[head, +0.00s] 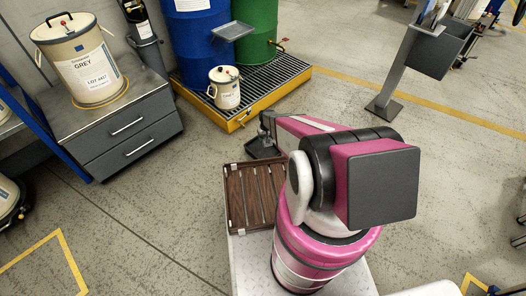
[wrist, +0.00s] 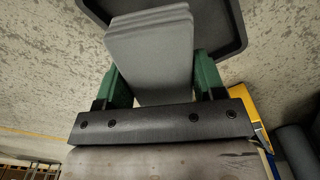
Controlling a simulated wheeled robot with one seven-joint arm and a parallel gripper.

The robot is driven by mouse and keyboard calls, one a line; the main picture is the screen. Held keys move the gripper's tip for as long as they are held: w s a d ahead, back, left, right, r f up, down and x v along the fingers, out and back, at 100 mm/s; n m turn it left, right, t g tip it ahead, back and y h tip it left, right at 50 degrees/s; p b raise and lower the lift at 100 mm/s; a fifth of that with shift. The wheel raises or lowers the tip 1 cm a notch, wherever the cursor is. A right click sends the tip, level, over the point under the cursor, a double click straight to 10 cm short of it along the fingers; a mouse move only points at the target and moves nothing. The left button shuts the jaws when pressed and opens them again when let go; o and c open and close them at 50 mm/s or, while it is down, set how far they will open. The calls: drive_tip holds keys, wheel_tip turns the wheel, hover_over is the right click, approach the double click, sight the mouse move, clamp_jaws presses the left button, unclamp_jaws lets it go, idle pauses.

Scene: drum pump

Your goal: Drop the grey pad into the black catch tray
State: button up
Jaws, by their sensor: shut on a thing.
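My gripper (wrist: 163,78) has green fingers on both sides of the grey pad (wrist: 152,42). It is shut on the pad, which shows several layered edges at its far end. The black catch tray (wrist: 236,42) shows behind the pad in the wrist view, with its raised rim on both sides; the pad hides its middle. In the head view my gripper (head: 267,128) is small and dark at the end of my pink arm. A dark tray shape (head: 264,152) lies low beneath it, partly hidden by my arm. The pad cannot be made out there.
A yellow-edged grated pallet (head: 255,103) holds blue and green drums and a small cream can (head: 225,88), just behind my gripper. A drawer cabinet (head: 115,120) stands left. A brown slatted tray (head: 255,195) is near my base. Floor at left centre is clear.

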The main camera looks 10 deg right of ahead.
sight(266, 150)
drive_tip(key=shift+s+f, duration=0.1)
drive_tip(key=shift+f, duration=3.65)
drive_tip(key=o, duration=0.9)
wheel_tip(266, 150, up, 11)
drive_tip(key=shift+f, duration=0.1)
